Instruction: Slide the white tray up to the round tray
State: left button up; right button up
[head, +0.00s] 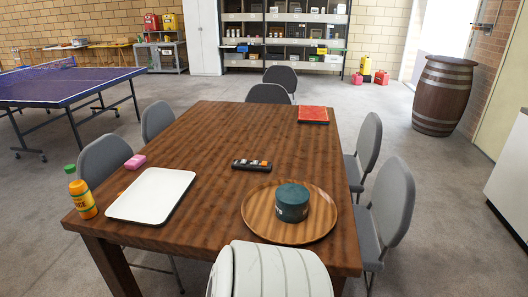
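The white tray (151,195) is a flat rectangle lying near the front left of the brown wooden table. The round tray (264,222) is wooden and lies near the front right of the same table. A dark green round tin (292,203) stands on the round tray. A gap of bare table separates the two trays. A white rounded part of my own body covers the table's front edge below the round tray. Neither of my grippers shows in the head view.
A black holder (251,165) lies behind the gap. A red book (313,114) lies far back. Grey chairs (390,200) line the table (220,135).

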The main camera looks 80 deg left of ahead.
aim_at(151, 200)
jog(key=u, duration=3.65)
